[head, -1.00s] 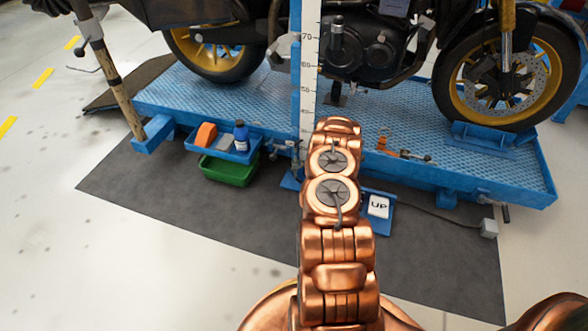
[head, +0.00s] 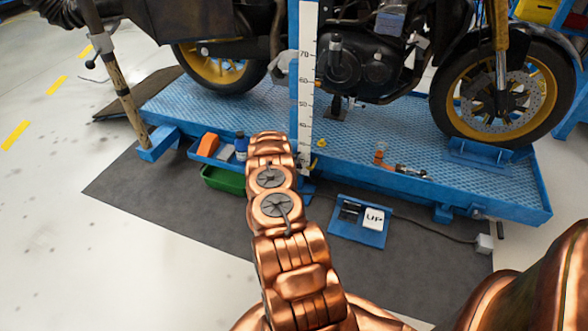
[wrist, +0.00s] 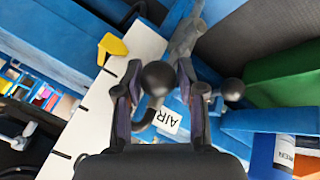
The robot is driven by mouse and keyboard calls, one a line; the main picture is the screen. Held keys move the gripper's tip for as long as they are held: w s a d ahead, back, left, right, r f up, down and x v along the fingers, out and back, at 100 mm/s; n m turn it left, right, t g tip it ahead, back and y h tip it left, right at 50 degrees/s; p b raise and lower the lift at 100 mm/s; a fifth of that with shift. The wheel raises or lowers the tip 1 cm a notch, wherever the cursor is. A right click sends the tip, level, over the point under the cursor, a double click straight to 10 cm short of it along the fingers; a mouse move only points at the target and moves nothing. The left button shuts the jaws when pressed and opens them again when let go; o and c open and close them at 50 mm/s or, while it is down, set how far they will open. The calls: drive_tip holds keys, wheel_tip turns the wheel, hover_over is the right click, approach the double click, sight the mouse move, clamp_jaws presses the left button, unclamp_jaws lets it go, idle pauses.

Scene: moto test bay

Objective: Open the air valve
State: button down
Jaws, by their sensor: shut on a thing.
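In the wrist view a black ball knob (wrist: 158,78) on a dark, curved lever sits between the fingers of my gripper (wrist: 158,70). My gripper is shut on this knob. A white tag reading AIR (wrist: 168,121) lies beside the lever. A grey metal fitting (wrist: 185,40) runs behind the knob. A second black knob (wrist: 232,90) stands to the right, outside the fingers. In the head view my copper arm hides the gripper and the valve, near the foot of the ruler post. How far the valve is turned cannot be told.
A yellow handle (wrist: 112,47) is at the wrist view's upper left. A blue bottle (wrist: 284,152) and a green bin (wrist: 285,75) are close on the right. In the head view, a white ruler (head: 307,90), the blue lift platform (head: 380,140) with a motorcycle, and an UP pendant (head: 374,219) show.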

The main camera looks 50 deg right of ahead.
drive_tip(key=shift+s+d+g, duration=0.15)
drive_tip(key=shift+d+g, duration=0.15)
drive_tip(key=shift+g, duration=0.1)
idle(0.4)
drive_tip(key=c, duration=0.9)
unclamp_jaws()
drive_tip(key=shift+o, duration=0.8)
drive_tip(key=shift+a, duration=0.1)
drive_tip(key=shift+w+a, duration=0.15)
drive_tip(key=shift+w, duration=0.2)
drive_tip(key=v, duration=1.2)
drive_tip(key=shift+a+f, duration=0.1)
drive_tip(key=shift+a, duration=0.05)
